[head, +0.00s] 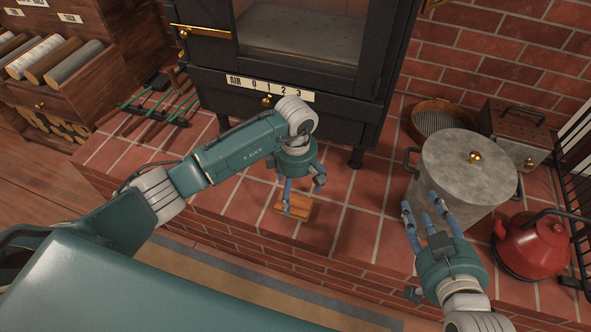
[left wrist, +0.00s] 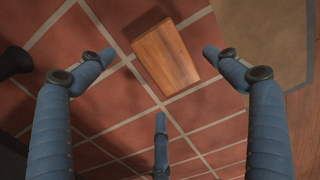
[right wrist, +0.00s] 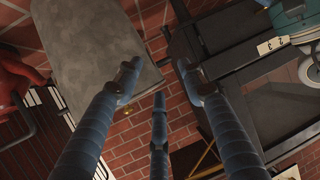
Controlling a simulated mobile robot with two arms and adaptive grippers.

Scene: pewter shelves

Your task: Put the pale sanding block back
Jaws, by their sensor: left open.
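A small wooden block (head: 293,206), light orange-brown, lies on the red tiled hearth in front of the stove; it is the only thing here that looks like the sanding block. It also shows in the left wrist view (left wrist: 165,53), lying tilted between and just beyond the fingertips. My left gripper (head: 301,188) is open above the block, its fingers spread to either side. I cannot tell whether any finger touches it. My right gripper (head: 421,204) is open and empty beside the grey lidded pot (head: 468,168).
The black stove (head: 285,70) stands behind the block. A red kettle (head: 531,246), a round sieve (head: 440,118) and a metal box (head: 515,130) are near the pot. Green-handled tools (head: 150,100) lie at the left. A wooden shelf (head: 80,75) holds several rolls. Tiles around the block are clear.

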